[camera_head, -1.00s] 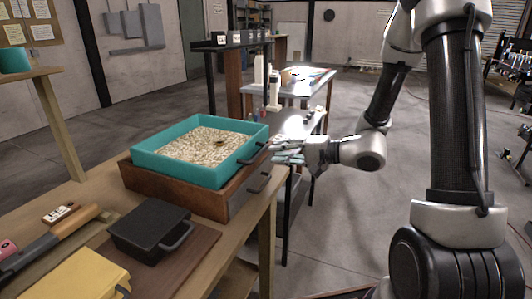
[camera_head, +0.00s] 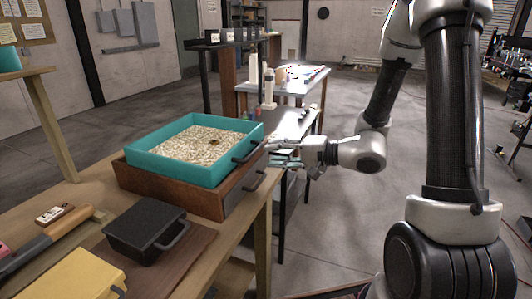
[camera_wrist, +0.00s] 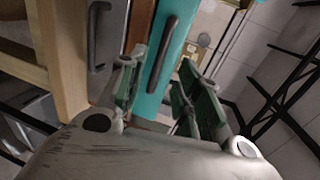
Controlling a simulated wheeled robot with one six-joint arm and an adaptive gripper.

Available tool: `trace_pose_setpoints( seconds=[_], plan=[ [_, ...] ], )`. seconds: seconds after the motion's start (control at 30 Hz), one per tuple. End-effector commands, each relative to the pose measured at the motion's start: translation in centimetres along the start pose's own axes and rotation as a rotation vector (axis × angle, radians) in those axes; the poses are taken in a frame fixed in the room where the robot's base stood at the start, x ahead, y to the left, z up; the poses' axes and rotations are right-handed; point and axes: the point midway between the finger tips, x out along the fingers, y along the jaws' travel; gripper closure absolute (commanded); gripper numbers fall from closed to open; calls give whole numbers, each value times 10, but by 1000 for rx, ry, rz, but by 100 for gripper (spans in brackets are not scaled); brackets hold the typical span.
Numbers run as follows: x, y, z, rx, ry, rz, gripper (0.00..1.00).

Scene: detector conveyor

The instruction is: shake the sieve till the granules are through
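The sieve is a teal tray (camera_head: 180,172) filled with pale granules (camera_head: 192,145), with a small dark spot among them. It sits on a brown wooden box (camera_head: 170,192) on the workbench. The sieve's dark handle (camera_head: 247,148) is on the side facing my gripper (camera_head: 276,154). In the wrist view the teal wall (camera_wrist: 152,97) and the handle (camera_wrist: 176,52) show ahead, between and beyond the fingers. My gripper (camera_wrist: 163,72) is open, its green-padded fingers apart with nothing clearly held. Whether a fingertip touches the handle I cannot tell.
The wooden box has its own handle (camera_head: 254,181) just below. A black lidded box (camera_head: 145,228) and a yellow box (camera_head: 70,277) stand nearer on the bench. A side table (camera_head: 285,82) with bottles is behind.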

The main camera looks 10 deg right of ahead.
Motion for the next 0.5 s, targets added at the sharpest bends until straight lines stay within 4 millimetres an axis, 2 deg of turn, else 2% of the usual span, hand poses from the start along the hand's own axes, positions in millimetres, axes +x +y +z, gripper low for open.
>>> trace_pose_setpoints(
  seconds=[0.3,0.5],
  plan=[
    [49,0,1,0,-4,0,66],
    [71,0,0,0,-1,0,66]
  ],
)
